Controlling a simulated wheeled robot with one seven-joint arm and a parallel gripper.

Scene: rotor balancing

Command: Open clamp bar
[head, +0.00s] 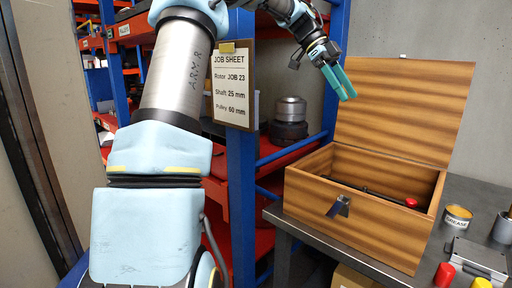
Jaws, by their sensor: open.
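A wooden box (350,221) stands on the grey bench with its lid (400,105) raised. A dark bar (372,192) with a red knob (411,203) at its right end runs across the inside of the box. It looks like the clamp bar, lying low across the opening. What lies under it is dark and hard to see. My gripper (345,96) has teal fingers pointing down and right. It is open and empty, above the box and in front of the raised lid, apart from the bar.
A metal latch (339,207) sticks out from the box front. A grease tin (457,217), a grey device (476,262), a red-capped item (444,275) and a yellow-capped item (480,284) stand to the right. A blue rack post with a job sheet (232,88) stands left.

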